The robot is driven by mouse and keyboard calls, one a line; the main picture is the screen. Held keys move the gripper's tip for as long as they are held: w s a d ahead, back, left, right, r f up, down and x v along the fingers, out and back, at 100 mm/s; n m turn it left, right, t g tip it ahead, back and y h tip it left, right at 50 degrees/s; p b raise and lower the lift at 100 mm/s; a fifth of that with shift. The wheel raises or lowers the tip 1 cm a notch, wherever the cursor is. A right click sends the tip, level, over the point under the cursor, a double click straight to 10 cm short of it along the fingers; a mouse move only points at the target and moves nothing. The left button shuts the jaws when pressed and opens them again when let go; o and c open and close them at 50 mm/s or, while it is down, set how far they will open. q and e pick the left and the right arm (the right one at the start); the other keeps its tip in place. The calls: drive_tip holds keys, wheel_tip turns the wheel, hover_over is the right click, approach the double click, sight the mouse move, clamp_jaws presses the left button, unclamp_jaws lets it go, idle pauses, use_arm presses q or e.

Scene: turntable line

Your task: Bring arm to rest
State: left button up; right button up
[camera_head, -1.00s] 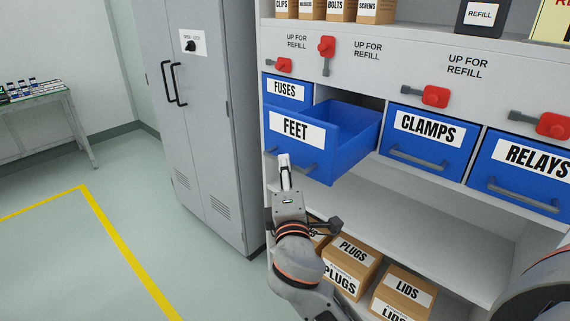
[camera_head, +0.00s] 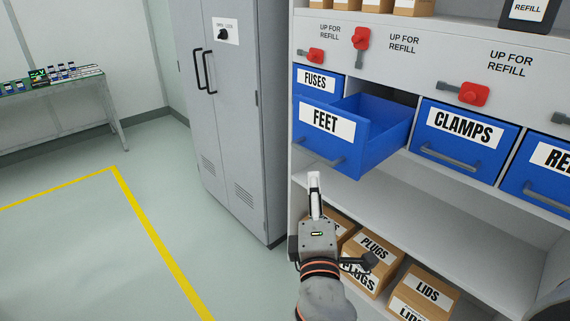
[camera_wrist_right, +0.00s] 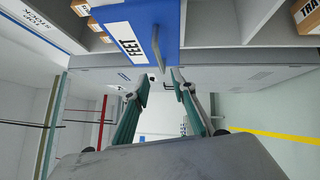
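My right gripper (camera_head: 314,185) points up from the bottom of the head view, just below the handle of the blue FEET drawer (camera_head: 375,150). In the right wrist view its two fingers (camera_wrist_right: 161,86) stand apart with nothing between them. The FEET drawer, pulled out from the shelf, also shows in that view (camera_wrist_right: 168,22). Its grey handle (camera_wrist_right: 157,48) lies beyond the fingertips, apart from them. My left gripper is in neither view.
Blue drawers FUSES (camera_head: 317,100), CLAMPS (camera_head: 462,155) and RELAYS sit shut beside the FEET drawer. Boxes marked PLUGS (camera_head: 372,250) and LIDS (camera_head: 428,290) stand on the lower shelf. A grey cabinet (camera_head: 225,130) stands left, with open floor before it.

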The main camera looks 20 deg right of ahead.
drive_tip(key=s+a+f+m+g+y, duration=0.15)
drive_tip(key=f+y, duration=0.25)
drive_tip(key=f, duration=0.8)
drive_tip(key=s+a+f+m+g+y, duration=0.1)
drive_tip(key=s+a+f+g+y, duration=0.2)
drive_tip(key=f, duration=0.9)
drive_tip(key=s+d+f+m+g+y+p, duration=0.1)
drive_tip(key=s+f+m+g+y, duration=0.2)
drive_tip(key=s+f+m, duration=0.5)
drive_tip(key=s+f, duration=0.5)
drive_tip(key=f, duration=0.2)
drive_tip(key=shift+f, duration=0.35)
drive_tip(key=shift+m, duration=0.25)
drive_tip(key=shift+s, duration=0.1)
